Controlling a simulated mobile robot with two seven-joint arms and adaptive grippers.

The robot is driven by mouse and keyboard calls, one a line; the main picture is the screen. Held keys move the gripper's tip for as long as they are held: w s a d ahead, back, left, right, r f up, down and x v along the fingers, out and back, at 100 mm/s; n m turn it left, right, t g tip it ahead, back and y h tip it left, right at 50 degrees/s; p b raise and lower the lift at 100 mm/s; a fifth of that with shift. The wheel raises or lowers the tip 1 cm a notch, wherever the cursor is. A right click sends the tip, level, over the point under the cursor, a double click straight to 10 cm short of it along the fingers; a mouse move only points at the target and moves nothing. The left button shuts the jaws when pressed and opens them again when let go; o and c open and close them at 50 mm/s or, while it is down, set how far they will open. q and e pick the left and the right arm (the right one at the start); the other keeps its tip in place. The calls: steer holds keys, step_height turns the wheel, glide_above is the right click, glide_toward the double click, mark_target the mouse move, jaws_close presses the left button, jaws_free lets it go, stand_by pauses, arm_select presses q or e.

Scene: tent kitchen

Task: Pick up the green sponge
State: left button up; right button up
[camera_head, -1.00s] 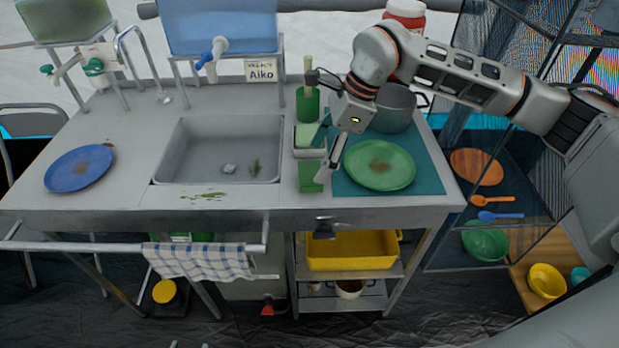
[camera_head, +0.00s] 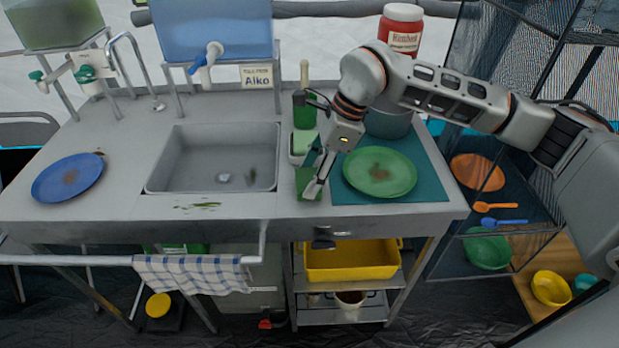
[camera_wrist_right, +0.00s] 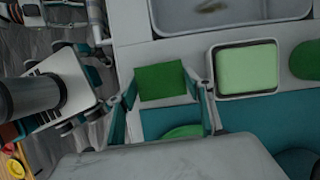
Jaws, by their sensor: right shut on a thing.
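The green sponge (camera_head: 304,180) is at the front of the steel counter, right of the sink and in front of a small white dish. My right gripper (camera_head: 316,181) is down at it and partly covers it in the head view. In the right wrist view the sponge (camera_wrist_right: 162,83) sits between the two fingertips of my right gripper (camera_wrist_right: 161,90), which is shut on it. I cannot tell whether the sponge is clear of the counter. My left gripper is not in view.
The white dish (camera_wrist_right: 215,88) holds a light green block (camera_wrist_right: 246,68). A green bottle-like container (camera_head: 304,110) stands behind. A green plate (camera_head: 380,172) lies on a teal mat (camera_head: 428,182) to the right. The sink (camera_head: 215,150) and a blue plate (camera_head: 68,178) are left.

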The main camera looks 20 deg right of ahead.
steer(key=shift+r, duration=0.4)
arm_select(q)
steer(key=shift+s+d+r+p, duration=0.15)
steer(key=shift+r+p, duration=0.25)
steer(key=shift+p, duration=0.5)
arm_select(e)
step_height(320, 180, up, 19)
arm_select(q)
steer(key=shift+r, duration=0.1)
